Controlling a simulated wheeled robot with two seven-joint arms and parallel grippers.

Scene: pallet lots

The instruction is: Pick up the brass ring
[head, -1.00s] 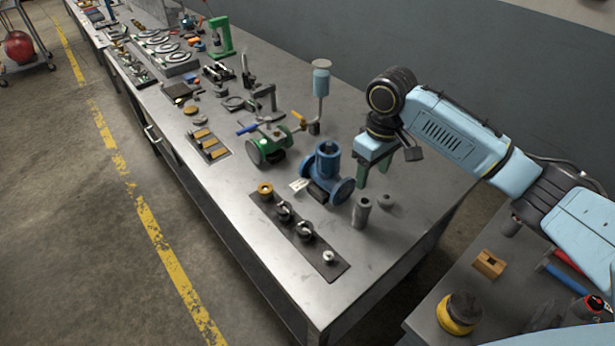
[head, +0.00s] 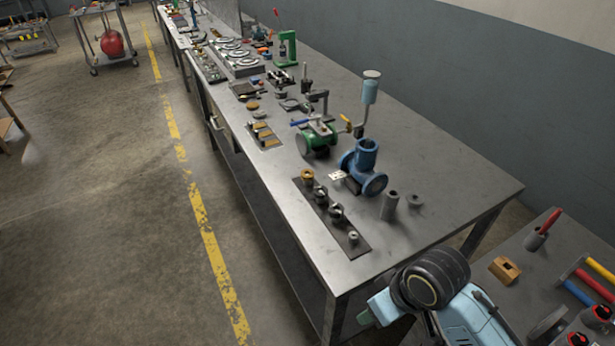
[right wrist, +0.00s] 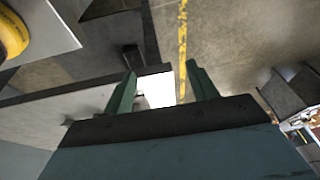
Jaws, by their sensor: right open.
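The brass ring (head: 307,175) sits at the far end of a dark strip (head: 352,245) on the steel bench, in the head view. Several dark rings and a small pale metal part share the strip. The brass ring cannot be made out in that view. My left gripper is out of view.
Beside the strip stand a blue flanged valve body (head: 362,168), a grey cylinder (head: 389,206) and a green valve (head: 318,140). A second table (head: 480,270) at the right holds a wooden block (head: 505,270) and tools. The bench's near end (head: 345,272) is bare.

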